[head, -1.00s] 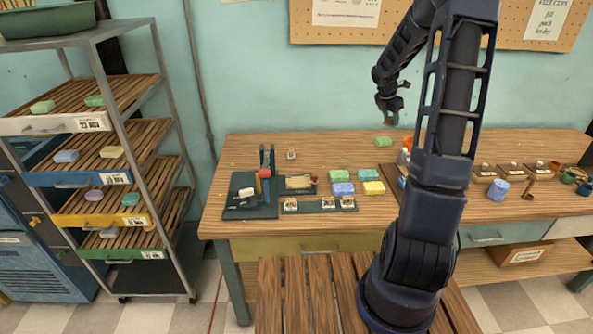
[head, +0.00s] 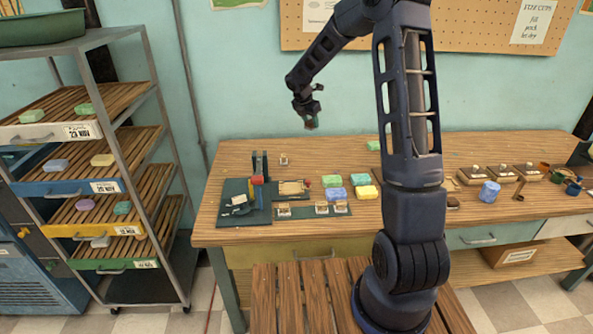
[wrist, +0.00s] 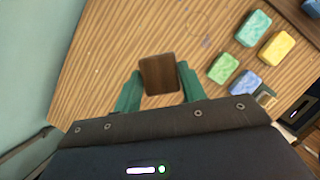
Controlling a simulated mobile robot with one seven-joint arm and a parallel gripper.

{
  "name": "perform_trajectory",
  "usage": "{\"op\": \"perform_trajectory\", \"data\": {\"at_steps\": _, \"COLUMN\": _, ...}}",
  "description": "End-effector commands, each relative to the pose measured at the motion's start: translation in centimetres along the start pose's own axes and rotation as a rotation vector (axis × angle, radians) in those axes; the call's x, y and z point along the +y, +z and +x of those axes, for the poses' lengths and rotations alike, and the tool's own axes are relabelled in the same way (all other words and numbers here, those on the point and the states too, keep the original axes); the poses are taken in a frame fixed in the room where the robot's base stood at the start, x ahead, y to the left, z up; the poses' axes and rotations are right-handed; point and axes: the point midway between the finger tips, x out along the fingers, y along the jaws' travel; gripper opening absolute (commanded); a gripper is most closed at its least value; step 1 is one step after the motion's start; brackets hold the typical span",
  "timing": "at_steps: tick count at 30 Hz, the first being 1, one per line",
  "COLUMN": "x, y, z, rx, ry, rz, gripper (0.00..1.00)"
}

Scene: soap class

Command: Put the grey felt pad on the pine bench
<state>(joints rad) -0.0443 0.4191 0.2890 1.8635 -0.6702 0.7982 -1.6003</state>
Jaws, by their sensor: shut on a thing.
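My gripper (head: 310,122) is in the air above the back of the worktable in the head view. In the wrist view its green fingers (wrist: 158,88) are shut on a dark brown, square-faced block (wrist: 158,72). A slatted wooden bench (head: 312,295), which looks like the pine bench, stands low in front of the table, partly hidden by my arm. I cannot make out a grey felt pad for certain. A dark grey-green mat (head: 262,216) lies on the left of the table under a small upright device.
Several green, blue and yellow soap bars (head: 361,179) lie mid-table, with a row of small pieces (head: 320,210) in front. A blue lump (head: 490,192) and small trays are at right. A rack of soaps (head: 90,182) stands at left.

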Motion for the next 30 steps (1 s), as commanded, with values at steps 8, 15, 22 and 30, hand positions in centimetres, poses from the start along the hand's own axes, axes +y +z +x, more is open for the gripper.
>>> {"op": "perform_trajectory", "data": {"at_steps": 8, "x": -0.1, "y": -2.4, "z": 5.5, "rx": 0.003, "ry": -0.003, "rz": -0.004, "gripper": 0.18}}
{"op": "perform_trajectory", "data": {"at_steps": 15, "x": 0.0, "y": -4.3, "z": 10.2, "rx": 0.003, "ry": -0.002, "rz": -0.003, "gripper": 0.18}}
{"op": "perform_trajectory", "data": {"at_steps": 22, "x": 0.0, "y": -5.5, "z": 13.3, "rx": 0.001, "ry": -0.002, "rz": -0.002, "gripper": 0.18}}
{"op": "perform_trajectory", "data": {"at_steps": 30, "x": -0.1, "y": -6.1, "z": 14.8, "rx": 0.001, "ry": -0.002, "rz": -0.001, "gripper": 0.18}}
